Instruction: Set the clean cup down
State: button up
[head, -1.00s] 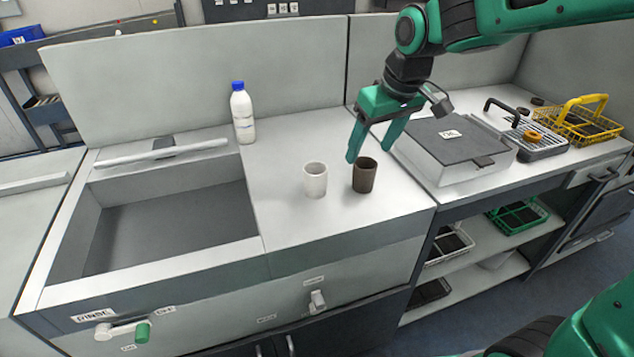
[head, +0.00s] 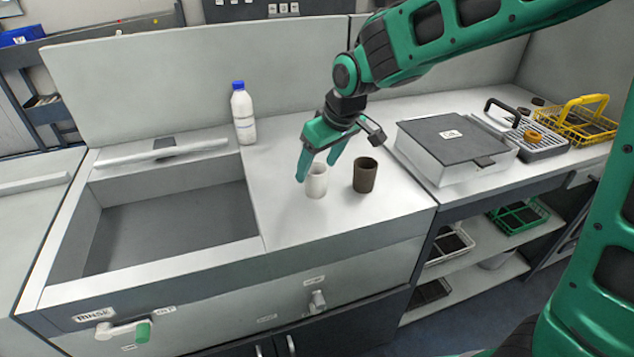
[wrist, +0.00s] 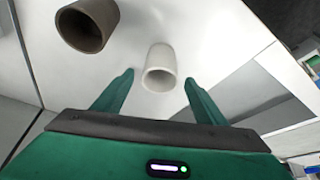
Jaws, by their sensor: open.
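A white cup (head: 317,182) stands upright on the pale counter, right of the sink basin. A dark brown cup (head: 365,175) stands upright just to its right. My gripper (head: 317,172) is open and empty above and beside the white cup. In the wrist view, the white cup (wrist: 160,70) lies ahead of the spread fingers (wrist: 158,85), roughly between their tips; whether they touch it I cannot tell. The brown cup (wrist: 88,26) is at the upper left there. In the head view, the fingers partly cover the white cup's rim.
The sink basin (head: 165,225) opens at the left. A blue-capped bottle (head: 243,115) stands at the back. A grey-lidded box (head: 450,165), a drying rack (head: 535,138) and a yellow basket (head: 580,125) are at the right. The counter's front is clear.

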jog(key=shift+x, duration=1.25)
jog(key=c, duration=1.2)
jog(key=shift+r, duration=0.1)
